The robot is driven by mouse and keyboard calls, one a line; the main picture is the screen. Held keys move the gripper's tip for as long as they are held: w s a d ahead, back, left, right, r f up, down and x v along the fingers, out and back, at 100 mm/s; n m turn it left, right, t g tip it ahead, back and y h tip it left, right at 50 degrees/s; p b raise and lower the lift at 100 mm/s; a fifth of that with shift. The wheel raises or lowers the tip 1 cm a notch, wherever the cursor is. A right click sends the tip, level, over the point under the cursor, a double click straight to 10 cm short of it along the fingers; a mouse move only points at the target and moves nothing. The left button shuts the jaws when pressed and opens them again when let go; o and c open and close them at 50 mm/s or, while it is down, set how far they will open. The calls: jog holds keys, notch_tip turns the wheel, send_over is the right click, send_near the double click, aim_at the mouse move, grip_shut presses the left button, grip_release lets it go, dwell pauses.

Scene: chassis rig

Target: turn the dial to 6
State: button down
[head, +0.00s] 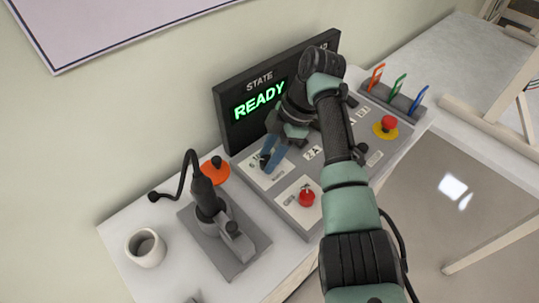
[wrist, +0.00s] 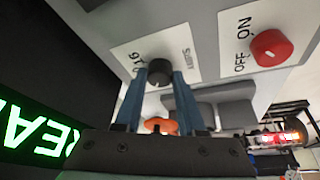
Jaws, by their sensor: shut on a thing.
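The dial is a black round knob (wrist: 159,70) on a white label on the grey control panel (head: 277,187). In the wrist view its label shows partly covered numbers and what looks like "AMPS". My gripper (wrist: 160,80) has its two blue fingers shut on the knob, one on each side. In the head view my gripper (head: 271,158) is at the panel's left part, below the screen, and its fingers mostly hide the dial. The dial's pointer and the number it points at cannot be read.
A red OFF/ON knob (wrist: 271,48) sits beside the dial. A dark screen (head: 243,112) reading "READY" stands behind the panel. A red button (head: 388,123) on yellow is at the right. A tool on a grey base (head: 241,250) and a white cup (head: 146,248) stand left.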

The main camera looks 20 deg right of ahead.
jog(key=c, duration=0.5)
grip_release()
jog(key=w+p+v, duration=0.1)
jog(key=p+v, duration=0.1)
jog(key=v, duration=1.1)
jog(key=shift+s, duration=0.5)
jog(key=shift+a, duration=0.1)
